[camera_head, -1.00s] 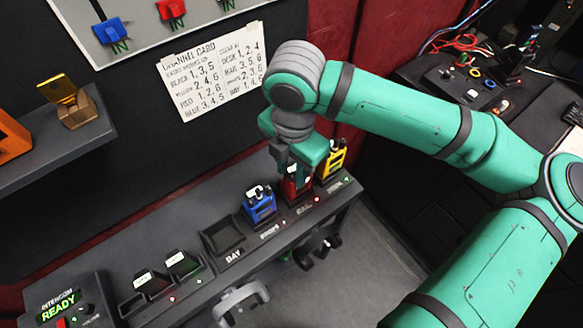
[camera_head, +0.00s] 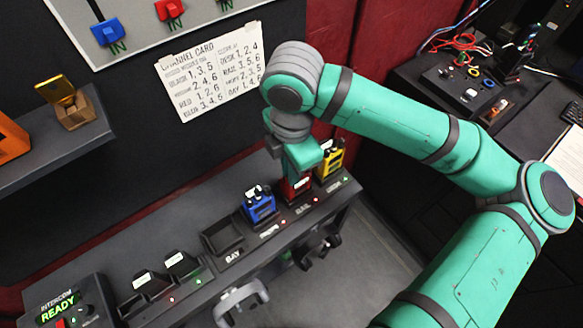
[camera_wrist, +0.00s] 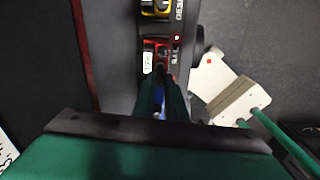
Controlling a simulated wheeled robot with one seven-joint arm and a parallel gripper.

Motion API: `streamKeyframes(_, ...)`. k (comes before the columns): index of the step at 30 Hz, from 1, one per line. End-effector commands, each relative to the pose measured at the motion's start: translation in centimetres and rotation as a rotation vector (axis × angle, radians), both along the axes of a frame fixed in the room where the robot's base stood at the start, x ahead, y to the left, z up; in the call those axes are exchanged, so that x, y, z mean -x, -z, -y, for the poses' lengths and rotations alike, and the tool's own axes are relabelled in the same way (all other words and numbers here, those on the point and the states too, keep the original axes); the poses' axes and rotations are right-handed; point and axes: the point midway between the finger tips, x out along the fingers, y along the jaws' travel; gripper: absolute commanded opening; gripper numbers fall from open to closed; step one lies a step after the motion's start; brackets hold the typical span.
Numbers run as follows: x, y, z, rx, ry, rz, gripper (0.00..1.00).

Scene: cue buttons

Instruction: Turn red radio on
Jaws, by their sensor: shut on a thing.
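The red radio (camera_head: 294,188) stands in its slot on the dark shelf, between a blue radio (camera_head: 260,206) and a yellow radio (camera_head: 330,162). My gripper (camera_head: 298,170) is directly above the red radio and hides its upper part. In the wrist view my gripper (camera_wrist: 162,86) reaches the top of the red radio (camera_wrist: 150,48), beside its white label. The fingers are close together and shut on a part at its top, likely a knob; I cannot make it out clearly. The yellow radio also shows at the top of the wrist view (camera_wrist: 155,8).
An empty bay (camera_head: 222,238) lies left of the blue radio. Two dark holders (camera_head: 165,274) and an intercom box (camera_head: 66,303) reading READY stand further left. A channel card (camera_head: 210,78) hangs on the wall behind. Small lights line the shelf's front edge.

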Motion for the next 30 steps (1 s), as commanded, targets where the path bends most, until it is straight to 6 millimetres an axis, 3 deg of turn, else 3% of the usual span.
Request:
streamKeyframes(6, -0.03, -0.04, 0.06, 0.0, 0.093, 0.002, 0.0)
streamKeyframes(15, -0.03, -0.05, 0.07, 0.0, 0.099, 0.002, 0.0)
streamKeyframes(16, -0.03, -0.05, 0.07, 0.0, 0.099, 0.002, 0.16)
streamKeyframes(18, -0.03, -0.04, 0.07, 0.0, 0.098, 0.002, 0.31)
streamKeyframes(30, -0.03, -0.67, 0.05, -0.001, 0.097, 0.001, 0.31)
